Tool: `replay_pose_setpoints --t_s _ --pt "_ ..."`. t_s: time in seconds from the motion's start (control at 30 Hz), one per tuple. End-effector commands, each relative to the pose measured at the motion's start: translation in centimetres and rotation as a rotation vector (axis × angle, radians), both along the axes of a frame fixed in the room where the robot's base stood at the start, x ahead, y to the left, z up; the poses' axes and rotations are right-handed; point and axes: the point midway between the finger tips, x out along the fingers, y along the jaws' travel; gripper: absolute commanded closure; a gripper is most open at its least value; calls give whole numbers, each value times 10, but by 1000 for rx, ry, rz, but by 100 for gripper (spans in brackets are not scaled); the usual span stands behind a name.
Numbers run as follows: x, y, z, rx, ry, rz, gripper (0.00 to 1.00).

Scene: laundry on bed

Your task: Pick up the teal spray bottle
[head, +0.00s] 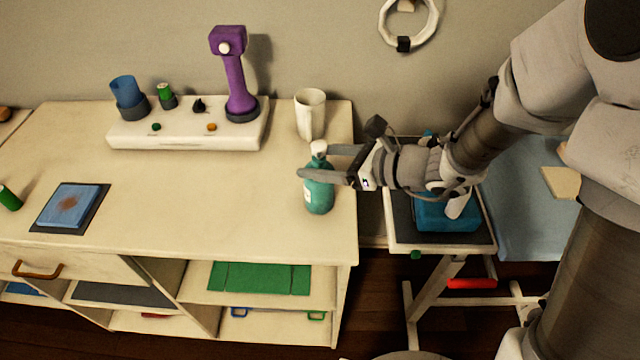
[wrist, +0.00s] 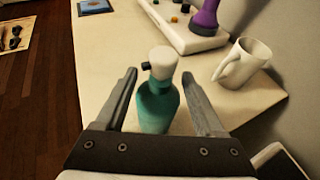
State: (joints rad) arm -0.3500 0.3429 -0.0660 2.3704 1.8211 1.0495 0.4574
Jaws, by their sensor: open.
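The teal spray bottle (head: 319,194) stands upright near the right end of the cream cabinet top, with a white cap and a pale label. In the wrist view the teal spray bottle (wrist: 157,105) stands between my two fingers, with a gap showing on each side. My gripper (head: 316,161) reaches in from the right at the height of the bottle's upper body. It is open, with one finger in front of the bottle and one behind. In the wrist view my gripper (wrist: 163,88) hides the bottle's base.
A white mug (head: 310,114) stands just behind the bottle. A white base (head: 187,137) carrying a purple device (head: 234,75) stands at the back. A blue pad (head: 69,205) lies at the left. The cabinet top (head: 210,200) is clear left of the bottle.

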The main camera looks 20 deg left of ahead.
Motion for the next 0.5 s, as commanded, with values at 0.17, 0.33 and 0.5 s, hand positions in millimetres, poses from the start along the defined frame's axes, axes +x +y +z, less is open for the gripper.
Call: replay_pose_setpoints --t_s 0.17,0.33,0.5 --pt "4 25 -12 -1 1 3 30" --pt "5 32 -13 0 0 0 30" --pt "5 32 -13 0 0 0 30"
